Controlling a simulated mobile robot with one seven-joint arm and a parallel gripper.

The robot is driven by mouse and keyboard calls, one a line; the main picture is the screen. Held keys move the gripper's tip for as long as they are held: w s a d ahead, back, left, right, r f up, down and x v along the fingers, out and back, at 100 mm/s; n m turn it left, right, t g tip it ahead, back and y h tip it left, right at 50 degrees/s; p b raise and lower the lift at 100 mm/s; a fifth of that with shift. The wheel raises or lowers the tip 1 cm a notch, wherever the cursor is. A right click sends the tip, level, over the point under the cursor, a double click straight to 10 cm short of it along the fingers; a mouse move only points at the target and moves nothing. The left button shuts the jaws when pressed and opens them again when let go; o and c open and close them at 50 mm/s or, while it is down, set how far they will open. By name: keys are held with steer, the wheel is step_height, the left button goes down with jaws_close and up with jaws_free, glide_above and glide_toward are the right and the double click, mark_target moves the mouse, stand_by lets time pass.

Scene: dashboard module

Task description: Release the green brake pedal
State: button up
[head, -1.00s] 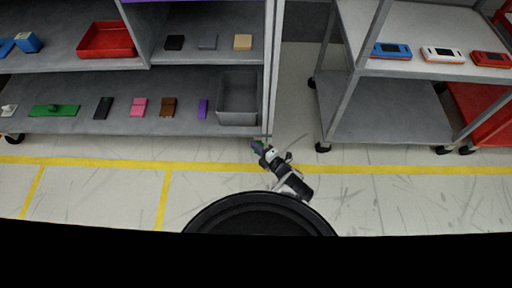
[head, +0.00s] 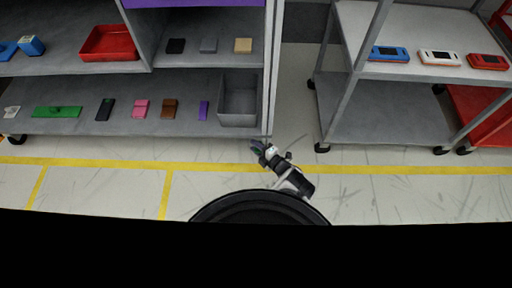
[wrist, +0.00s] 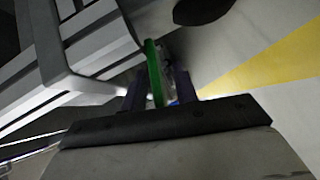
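My gripper (wrist: 160,92) has a green brake pedal (wrist: 154,72) between its two dark purple fingers in the wrist view. The pedal shows edge-on as a narrow green strip, close against the left finger. A greyish part lies beside it toward the right finger; its contact there is unclear. In the head view my gripper (head: 256,145) is over the floor, just in front of the shelf's right corner post.
A similar green piece (head: 57,112) lies on the lower grey shelf (head: 80,126), with several small coloured parts. An empty grey bin (head: 238,119) stands at that shelf's right end. A red tray (head: 108,54) is above. A grey cart (head: 372,118) stands right, across a floor gap.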

steer(key=p+v, duration=0.4)
steer(key=v, duration=1)
steer(key=shift+r+p, duration=0.15)
steer(key=shift+p, duration=0.25)
